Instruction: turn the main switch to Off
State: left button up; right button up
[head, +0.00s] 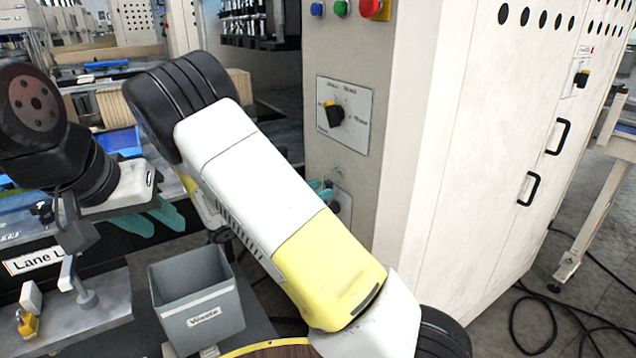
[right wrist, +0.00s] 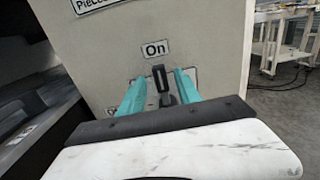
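The main switch shows in the right wrist view as a black upright handle (right wrist: 160,80) below a label reading "On" (right wrist: 155,49). In the head view its plate (head: 343,178) is low on the cabinet front, partly hidden by my right arm. My right gripper (right wrist: 160,79) is open, with one teal finger on each side of the handle. Whether the fingers touch it is unclear. The right gripper also shows in the head view (head: 322,188), mostly behind my arm. My left gripper (head: 155,222) is at the left, with its teal fingers apart and nothing seen between them.
A selector dial (head: 335,115) sits above on the same cabinet (head: 420,150), below several coloured buttons (head: 341,8). A grey "Waste" bin (head: 205,300) stands at lower left. A workbench (head: 100,300) is near my left arm. Cables (head: 545,318) lie on the floor at right.

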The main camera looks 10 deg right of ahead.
jog(key=shift+w+d, duration=0.2)
jog(key=shift+d, duration=0.3)
grip_shut()
dwell(1.1)
